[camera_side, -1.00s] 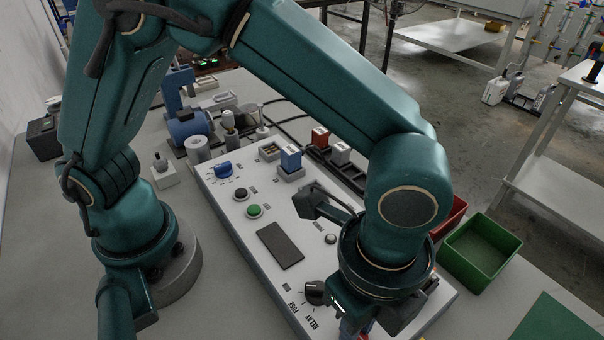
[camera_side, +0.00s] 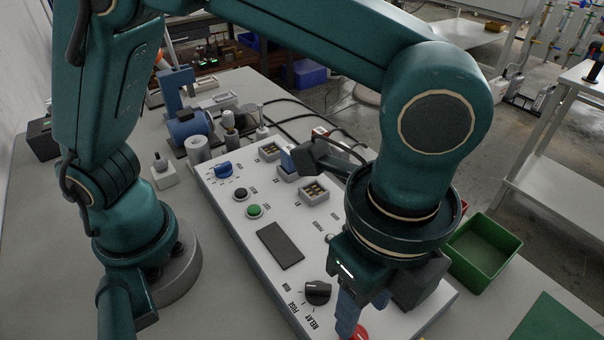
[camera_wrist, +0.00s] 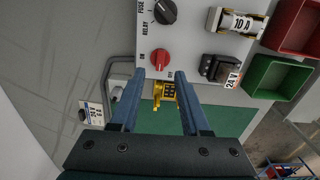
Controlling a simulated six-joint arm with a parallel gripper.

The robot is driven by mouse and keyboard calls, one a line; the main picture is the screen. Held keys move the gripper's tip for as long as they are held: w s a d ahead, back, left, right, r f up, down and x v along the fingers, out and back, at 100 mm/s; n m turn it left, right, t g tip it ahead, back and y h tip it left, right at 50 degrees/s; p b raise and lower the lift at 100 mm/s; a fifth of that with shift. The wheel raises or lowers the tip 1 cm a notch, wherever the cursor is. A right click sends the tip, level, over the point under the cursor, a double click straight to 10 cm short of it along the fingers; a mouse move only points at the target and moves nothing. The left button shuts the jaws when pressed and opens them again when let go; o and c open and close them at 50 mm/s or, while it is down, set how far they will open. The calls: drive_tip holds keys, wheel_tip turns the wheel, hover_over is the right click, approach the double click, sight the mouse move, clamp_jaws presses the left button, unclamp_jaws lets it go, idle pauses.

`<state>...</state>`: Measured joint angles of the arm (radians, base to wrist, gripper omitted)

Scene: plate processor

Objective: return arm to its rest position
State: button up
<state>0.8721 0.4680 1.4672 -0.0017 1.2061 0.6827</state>
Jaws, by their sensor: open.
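My gripper (camera_wrist: 160,76) is open and empty in the wrist view, with its two blue fingers apart near the panel's lower edge. In the side view my gripper (camera_side: 362,304) hangs over the near right end of the white panel (camera_side: 225,205). A red knob (camera_wrist: 160,59) sits just beyond the fingertips in the wrist view. It also shows partly in the side view (camera_side: 359,333), below the fingers. A yellow piece (camera_wrist: 164,94) shows between the fingers; I cannot tell whether it lies below them. My arm hides part of the panel.
A black rotary knob (camera_side: 318,292) stands on the panel. A green bin (camera_side: 482,252) is right of the panel, and a red bin (camera_wrist: 298,25) shows in the wrist view. A green mat (camera_side: 556,322) lies at the lower right. A blue motor (camera_side: 188,125) stands behind the panel.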

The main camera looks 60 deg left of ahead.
drive_tip(key=w+a+r+n+t+h, duration=0.1)
drive_tip(key=w+a+r+n+t, duration=0.35)
drive_tip(key=a+r, duration=0.6)
drive_tip(key=s+a+f+n, duration=0.2)
drive_tip(key=s+a+n, duration=0.1)
drive_tip(key=a+n, duration=0.3)
drive_tip(key=s+a+f+n+t+y, duration=0.1)
drive_tip(key=s+a+f+n, duration=0.1)
drive_tip(key=a+n, duration=0.4)
drive_tip(key=shift+s+f+n, duration=0.4)
drive_tip(key=shift+f+n, duration=0.25)
drive_tip(key=shift+f, duration=0.1)
